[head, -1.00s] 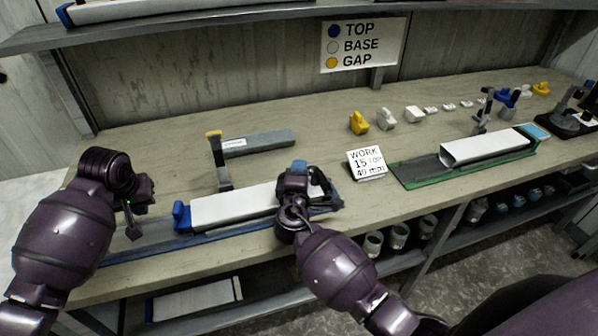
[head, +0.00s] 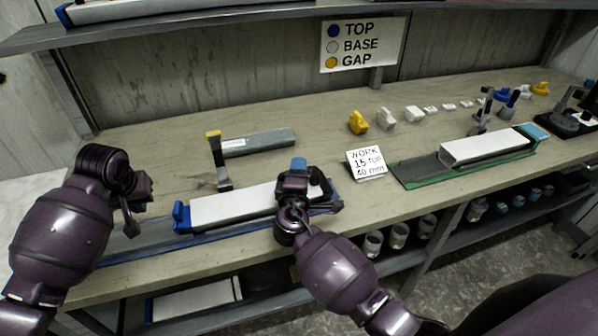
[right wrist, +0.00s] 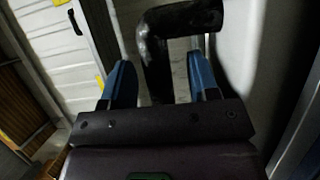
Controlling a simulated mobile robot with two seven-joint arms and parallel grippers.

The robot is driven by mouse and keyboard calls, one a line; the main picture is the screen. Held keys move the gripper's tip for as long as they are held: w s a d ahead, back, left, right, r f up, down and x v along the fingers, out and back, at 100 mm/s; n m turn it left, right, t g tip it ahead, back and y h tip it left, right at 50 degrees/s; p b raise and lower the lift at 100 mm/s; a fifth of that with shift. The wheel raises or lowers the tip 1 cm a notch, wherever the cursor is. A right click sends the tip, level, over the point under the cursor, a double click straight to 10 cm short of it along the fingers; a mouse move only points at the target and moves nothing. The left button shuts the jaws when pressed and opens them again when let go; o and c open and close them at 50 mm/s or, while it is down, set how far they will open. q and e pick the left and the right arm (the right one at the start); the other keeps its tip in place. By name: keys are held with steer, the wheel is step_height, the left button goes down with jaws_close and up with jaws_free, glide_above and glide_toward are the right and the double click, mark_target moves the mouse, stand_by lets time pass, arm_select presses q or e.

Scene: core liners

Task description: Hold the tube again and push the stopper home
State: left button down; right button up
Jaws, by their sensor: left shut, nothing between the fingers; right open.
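The white tube (head: 235,207) lies in a long blue cradle (head: 215,233) at the bench's front left. A blue stopper (head: 181,215) sits at its left end; I cannot tell how deep it is. My left gripper (head: 131,228) is shut and empty, left of the stopper and apart from it. My right gripper (head: 322,200) is over the tube's right end and hides it. In the right wrist view its blue fingers (right wrist: 160,82) are apart, with a dark bent bar (right wrist: 155,55) showing between or beyond them. A blue piece (head: 299,164) shows just behind this gripper.
An upright post with a yellow top (head: 214,150) stands behind the tube, near a grey box (head: 258,142). A work card (head: 366,163) and a second white tube on a green tray (head: 420,182) are to the right. Yellow and white blocks (head: 358,122) lie further back.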

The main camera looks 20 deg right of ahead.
steer(key=v, duration=1.1)
steer(key=shift+s, duration=0.2)
steer(key=shift+a, duration=0.1)
